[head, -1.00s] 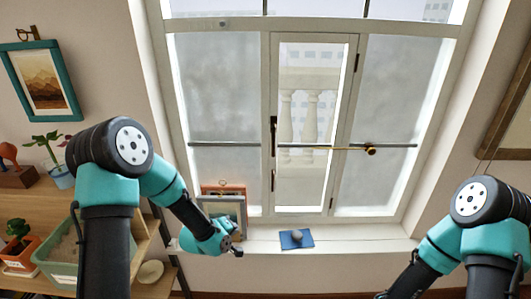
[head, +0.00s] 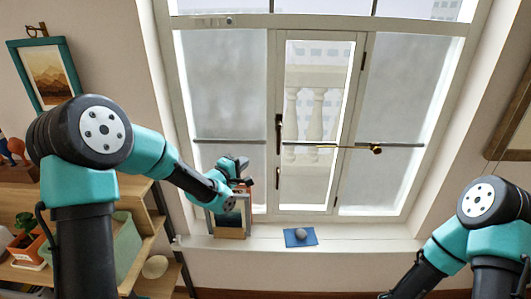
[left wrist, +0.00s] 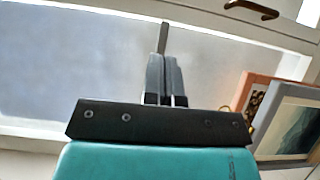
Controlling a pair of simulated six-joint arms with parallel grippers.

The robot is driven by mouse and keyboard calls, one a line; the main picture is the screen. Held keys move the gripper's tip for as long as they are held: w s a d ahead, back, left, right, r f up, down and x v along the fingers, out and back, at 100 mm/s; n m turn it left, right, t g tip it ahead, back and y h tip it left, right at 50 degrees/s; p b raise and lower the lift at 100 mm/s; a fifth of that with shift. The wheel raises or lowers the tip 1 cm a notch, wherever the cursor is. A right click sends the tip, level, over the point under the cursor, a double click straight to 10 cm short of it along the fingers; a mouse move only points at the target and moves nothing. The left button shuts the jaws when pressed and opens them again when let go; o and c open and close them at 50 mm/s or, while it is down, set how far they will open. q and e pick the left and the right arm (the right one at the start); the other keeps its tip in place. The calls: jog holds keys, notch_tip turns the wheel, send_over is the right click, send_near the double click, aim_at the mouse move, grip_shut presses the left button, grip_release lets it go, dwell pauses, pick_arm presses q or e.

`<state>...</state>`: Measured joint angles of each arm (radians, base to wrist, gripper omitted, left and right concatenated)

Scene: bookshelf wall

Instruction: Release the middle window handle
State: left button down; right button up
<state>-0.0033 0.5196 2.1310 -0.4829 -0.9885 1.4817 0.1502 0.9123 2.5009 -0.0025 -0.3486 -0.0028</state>
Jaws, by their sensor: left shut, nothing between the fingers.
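The middle window (head: 315,165) is a narrow white-framed sash with a clear pane and appears closed. A dark upright handle (head: 279,135) is on its left edge, with a shorter dark handle (head: 278,178) below it. A brownish handle (left wrist: 252,8) shows at the top right of the left wrist view. My left gripper (head: 242,162) is shut and empty, in front of the left pane and left of both handles, apart from them. Its fingers (left wrist: 165,75) are together in the left wrist view. My right arm runs out of the bottom edge, its gripper hidden.
A horizontal rod with a brass knob (head: 376,149) crosses the window. Framed pictures (head: 231,220) stand on the sill just below my left gripper. A grey stone (head: 300,234) rests on a blue mat (head: 289,242). The sill to the right (head: 365,238) is clear.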

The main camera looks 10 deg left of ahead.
pick_arm(q)
jog(key=d+x, duration=0.1)
jog(key=x, duration=0.7)
jog(key=s+d+x, duration=0.1)
jog(key=x, duration=0.3)
jog(key=shift+w+d, duration=0.25)
jog(key=shift+d, duration=0.25)
jog(key=shift+d, duration=0.1)
